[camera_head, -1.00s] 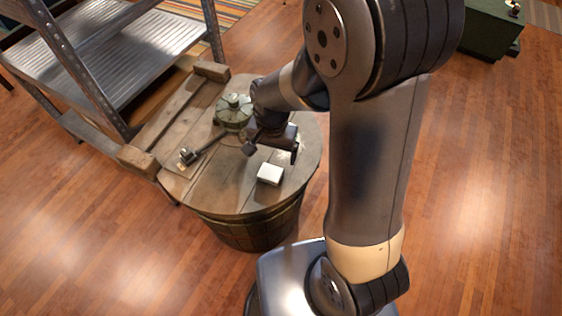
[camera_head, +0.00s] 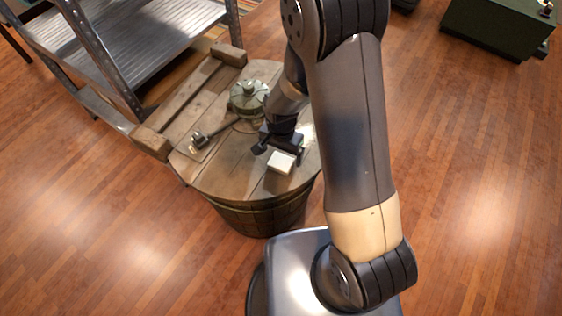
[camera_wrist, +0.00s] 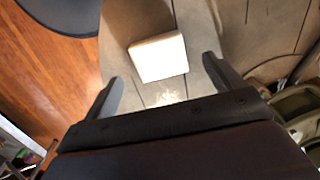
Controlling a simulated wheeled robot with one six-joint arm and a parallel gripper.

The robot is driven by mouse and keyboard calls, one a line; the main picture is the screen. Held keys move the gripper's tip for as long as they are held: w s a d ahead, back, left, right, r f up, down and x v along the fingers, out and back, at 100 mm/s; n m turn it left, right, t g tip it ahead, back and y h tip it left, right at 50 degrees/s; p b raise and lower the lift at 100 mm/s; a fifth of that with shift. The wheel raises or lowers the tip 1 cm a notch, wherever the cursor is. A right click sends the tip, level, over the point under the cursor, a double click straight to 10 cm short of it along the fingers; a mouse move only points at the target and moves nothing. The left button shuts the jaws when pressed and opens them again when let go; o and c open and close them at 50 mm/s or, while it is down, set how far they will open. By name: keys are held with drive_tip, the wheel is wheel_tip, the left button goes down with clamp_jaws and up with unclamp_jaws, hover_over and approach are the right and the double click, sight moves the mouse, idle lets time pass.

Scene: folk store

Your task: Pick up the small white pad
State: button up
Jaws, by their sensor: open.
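The small white pad (camera_head: 281,162) lies on the round wooden barrel top (camera_head: 222,177), near its front right side. In the wrist view the white pad (camera_wrist: 158,57) lies just beyond the fingertips, between their lines and a little left of the middle. My gripper (camera_head: 279,150) is open and empty, just behind the pad in the head view. Its two fingers show in the wrist view (camera_wrist: 164,70), spread wider than the pad. I cannot tell the exact height of the fingertips over the top.
A green round canister (camera_head: 247,98) stands on the barrel top behind and left of my gripper. A dark hammer-like tool (camera_head: 212,136) lies to the left. A wooden frame (camera_head: 190,100) and a metal shelf (camera_head: 130,50) stand at the left. A green chest (camera_head: 497,25) is far right.

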sight(281, 161)
drive_tip(key=shift+f, duration=1.75)
drive_tip(key=c, duration=1.1)
